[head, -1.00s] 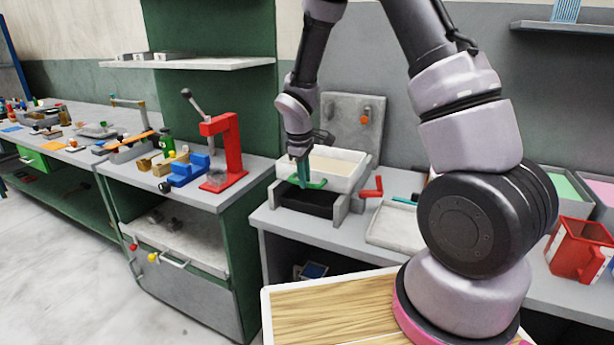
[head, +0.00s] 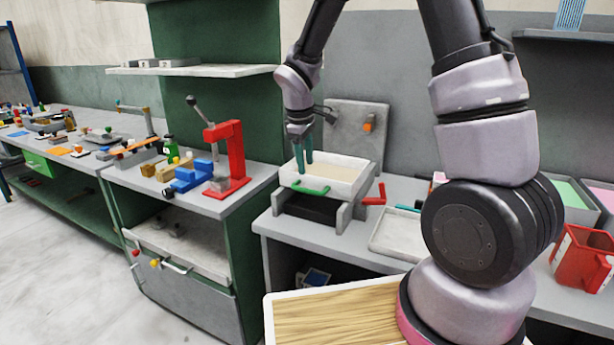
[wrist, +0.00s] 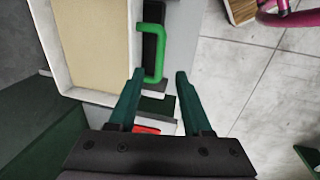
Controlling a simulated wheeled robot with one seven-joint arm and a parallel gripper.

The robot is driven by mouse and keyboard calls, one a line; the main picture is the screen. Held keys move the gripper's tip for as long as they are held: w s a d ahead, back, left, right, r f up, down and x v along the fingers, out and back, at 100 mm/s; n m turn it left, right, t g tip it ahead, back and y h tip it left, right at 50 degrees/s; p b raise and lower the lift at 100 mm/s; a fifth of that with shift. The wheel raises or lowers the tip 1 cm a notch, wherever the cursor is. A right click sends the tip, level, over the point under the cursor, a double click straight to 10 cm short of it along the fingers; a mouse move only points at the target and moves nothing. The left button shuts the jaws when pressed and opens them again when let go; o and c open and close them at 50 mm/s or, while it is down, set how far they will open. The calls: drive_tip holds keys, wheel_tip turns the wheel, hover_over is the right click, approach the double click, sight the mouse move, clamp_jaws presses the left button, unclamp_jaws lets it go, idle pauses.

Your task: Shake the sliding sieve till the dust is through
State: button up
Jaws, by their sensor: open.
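The sieve is a white tray (head: 347,186) with a tan layer of dust (head: 345,168) in it, sitting on a grey frame (head: 343,217). A green U-shaped handle (head: 311,190) stands out from its near side. A black pan (head: 310,208) shows below. My gripper (head: 303,162) is open and empty, its green fingers pointing down, above the handle. In the wrist view the handle (wrist: 160,52) shows between and ahead of the fingertips (wrist: 160,72), apart from them. The dust (wrist: 90,45) shows at upper left. The mesh is hidden.
A grey upright panel (head: 357,140) with an orange knob stands behind the sieve. A red lever (head: 374,195) and a pale tray (head: 396,236) lie to its right. A red press (head: 231,160) stands on the left bench.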

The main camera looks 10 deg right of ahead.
sight(310, 191)
drive_tip(key=shift+s+a+r, duration=0.1)
drive_tip(key=shift+r, duration=0.55)
drive_tip(key=shift+s+a+r, duration=0.1)
drive_tip(key=shift+r, duration=0.5)
drive_tip(key=shift+d, duration=0.2)
drive_tip(key=f, duration=0.3)
drive_tip(key=w+d+f, duration=0.1)
drive_tip(key=f, duration=0.6)
drive_tip(key=shift+w+d+f, duration=0.15)
drive_tip(key=shift+d+f, duration=0.1)
drive_tip(key=shift+f, duration=0.05)
clamp_jaws()
idle(0.4)
